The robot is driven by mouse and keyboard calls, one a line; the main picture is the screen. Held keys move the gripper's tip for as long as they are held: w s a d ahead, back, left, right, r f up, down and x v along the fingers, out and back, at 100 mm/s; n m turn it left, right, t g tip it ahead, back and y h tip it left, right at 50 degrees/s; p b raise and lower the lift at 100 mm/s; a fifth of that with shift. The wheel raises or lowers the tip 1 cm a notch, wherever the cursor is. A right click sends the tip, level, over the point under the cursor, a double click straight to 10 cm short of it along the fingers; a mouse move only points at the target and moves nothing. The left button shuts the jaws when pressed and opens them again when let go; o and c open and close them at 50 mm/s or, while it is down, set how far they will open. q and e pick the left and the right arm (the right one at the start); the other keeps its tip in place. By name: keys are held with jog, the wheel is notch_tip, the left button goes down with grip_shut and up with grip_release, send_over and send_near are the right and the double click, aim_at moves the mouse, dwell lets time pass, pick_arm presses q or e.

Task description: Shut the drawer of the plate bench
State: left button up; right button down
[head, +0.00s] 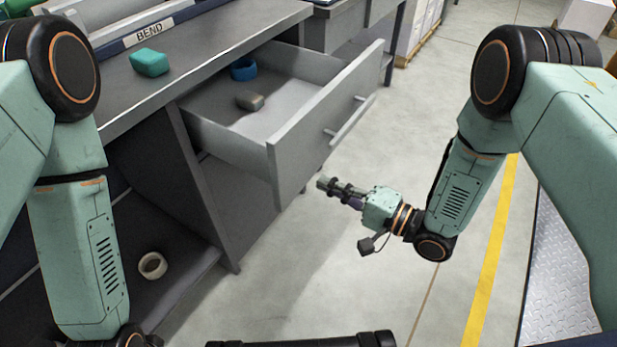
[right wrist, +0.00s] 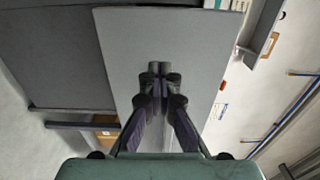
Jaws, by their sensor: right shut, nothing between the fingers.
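The plate bench (head: 235,48) is grey, with its drawer (head: 285,150) pulled well out. The drawer's flat grey front has a bar handle (head: 349,121) on its outer face. Inside lie a blue ring-shaped item (head: 243,69) and a small grey-brown block (head: 250,101). My right gripper (head: 322,184) is shut and empty, in front of the drawer's front and below the handle. In the right wrist view its fingers (right wrist: 159,68) point at a flat grey panel (right wrist: 200,45); I cannot tell whether they touch it. My left arm shows in the head view, but its gripper does not.
A teal block (head: 149,62) lies on the bench top near a "BEND" label (head: 148,33). A pale tape roll (head: 153,265) sits on the shelf below. Open floor with a yellow line (head: 490,262) lies right of the drawer.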

aim_at(295, 170)
jog(key=x, duration=0.4)
jog(key=shift+a+b, duration=0.3)
jog(key=shift+b, duration=0.05)
jog(key=shift+w+a, duration=0.3)
jog(key=shift+w, duration=0.1)
